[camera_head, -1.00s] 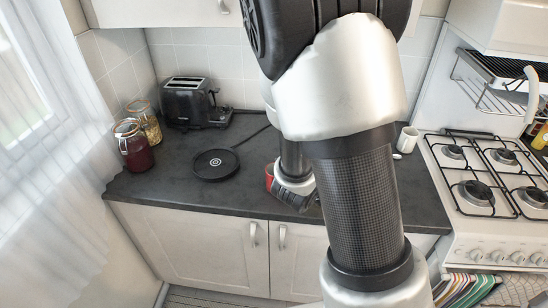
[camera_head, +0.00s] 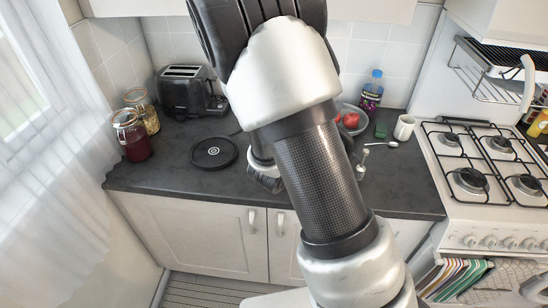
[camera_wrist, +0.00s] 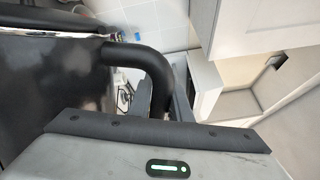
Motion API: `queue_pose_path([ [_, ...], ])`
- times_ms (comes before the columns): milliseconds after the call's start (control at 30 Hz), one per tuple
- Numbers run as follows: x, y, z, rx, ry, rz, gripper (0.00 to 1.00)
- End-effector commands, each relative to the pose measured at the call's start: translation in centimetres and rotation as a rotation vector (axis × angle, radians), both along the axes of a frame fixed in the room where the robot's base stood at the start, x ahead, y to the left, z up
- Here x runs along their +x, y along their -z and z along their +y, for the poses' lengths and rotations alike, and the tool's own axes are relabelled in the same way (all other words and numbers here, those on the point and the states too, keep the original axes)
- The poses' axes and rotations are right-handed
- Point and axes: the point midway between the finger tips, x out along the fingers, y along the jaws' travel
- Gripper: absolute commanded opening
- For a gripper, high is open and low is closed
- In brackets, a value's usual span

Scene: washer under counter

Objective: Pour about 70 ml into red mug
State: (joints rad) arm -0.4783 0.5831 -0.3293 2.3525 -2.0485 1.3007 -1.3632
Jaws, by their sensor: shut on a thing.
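My gripper (camera_wrist: 170,102) is shut on the black curved handle of a dark, glossy kettle (camera_wrist: 50,100), which fills the left of the wrist view. The kettle is hidden behind my arm in the head view, so its tilt and its spout cannot be told. The red mug is not visible now; my arm covers the middle of the counter. The round black kettle base (camera_head: 213,153) is empty on the counter, left of my wrist.
A black toaster (camera_head: 186,92) and two jars (camera_head: 133,136) stand at the left. At the right are a bowl of fruit (camera_head: 353,121), a bottle (camera_head: 371,92), a white mug (camera_head: 404,127) and a spoon (camera_head: 381,144). The gas stove (camera_head: 485,170) adjoins the counter's right end.

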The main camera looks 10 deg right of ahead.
Motion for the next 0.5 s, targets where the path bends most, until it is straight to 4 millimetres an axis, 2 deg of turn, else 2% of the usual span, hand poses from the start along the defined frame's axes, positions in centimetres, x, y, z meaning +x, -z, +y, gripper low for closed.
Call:
queue_pose_path([
  [500, 1.3, 0.1, 1.0, -0.061, 0.002, 0.061, 0.00],
])
